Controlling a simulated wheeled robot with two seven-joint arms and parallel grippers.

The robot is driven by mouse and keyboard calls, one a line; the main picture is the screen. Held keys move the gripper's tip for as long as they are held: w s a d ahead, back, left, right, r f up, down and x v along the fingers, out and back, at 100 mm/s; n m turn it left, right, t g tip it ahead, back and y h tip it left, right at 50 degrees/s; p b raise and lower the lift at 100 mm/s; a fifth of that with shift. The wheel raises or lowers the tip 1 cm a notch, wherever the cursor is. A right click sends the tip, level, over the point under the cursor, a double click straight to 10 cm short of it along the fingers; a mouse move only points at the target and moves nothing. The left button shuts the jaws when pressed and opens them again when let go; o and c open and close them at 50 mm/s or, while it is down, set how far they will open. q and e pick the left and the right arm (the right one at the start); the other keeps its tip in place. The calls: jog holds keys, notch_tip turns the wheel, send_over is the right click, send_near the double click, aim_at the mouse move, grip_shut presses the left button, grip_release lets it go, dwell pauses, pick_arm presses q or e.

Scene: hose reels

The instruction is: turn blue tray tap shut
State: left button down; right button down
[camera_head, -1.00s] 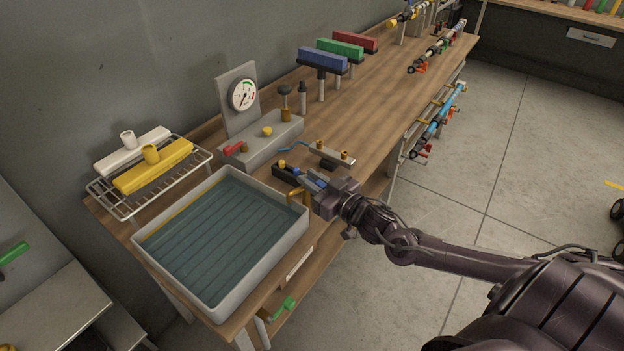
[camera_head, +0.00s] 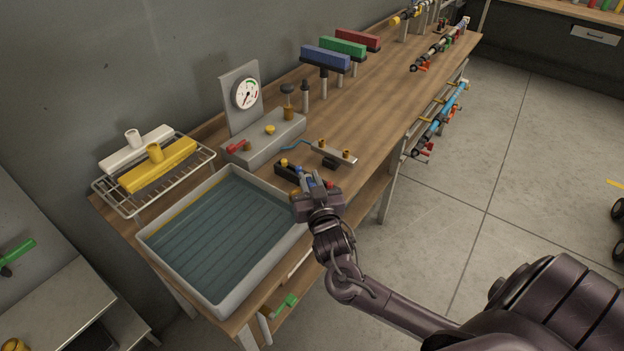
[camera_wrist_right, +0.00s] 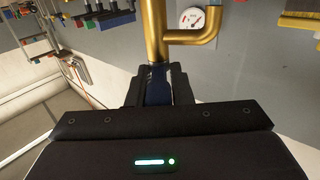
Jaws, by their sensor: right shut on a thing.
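My right gripper (camera_head: 310,183) is at the right corner of the grey water tray (camera_head: 262,272). In the right wrist view, my right gripper (camera_wrist_right: 156,88) is shut on the blue tap handle (camera_wrist_right: 157,84). The handle lies between the two dark fingers. The brass tap pipe (camera_wrist_right: 155,28) rises just beyond it, with a side branch to the right. In the head view, the gripper hides most of the tap, and a bit of blue (camera_head: 298,170) shows at the fingertips. My left gripper is not in view.
A dark block with a yellow knob (camera_head: 283,163) and a metal bar with brass fittings (camera_head: 334,152) lie close to the gripper. A gauge stand (camera_head: 246,94) is behind. A wire rack (camera_head: 131,210) stands left of the tray. The bench to the right has clear wood.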

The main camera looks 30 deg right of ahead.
jog(key=shift+w+a+m+g+h+b, duration=0.15)
jog(key=shift+m+g+h+b, duration=0.1)
jog(key=shift+m+g+h, duration=0.85)
jog(key=shift+a+m+g+h+b, duration=0.15)
jog(key=shift+m+g+h+b, duration=0.15)
jog(key=shift+m+h, duration=0.85)
jog(key=shift+h, duration=0.65)
jog(key=c, duration=1.3)
grip_release()
jog(key=shift+a, duration=0.2)
jog(key=b+v, duration=0.2)
jog(key=v, duration=0.5)
jog(key=shift+s+a+r, duration=0.1)
jog(key=shift+s+r, duration=0.05)
jog(key=shift+s, duration=0.1)
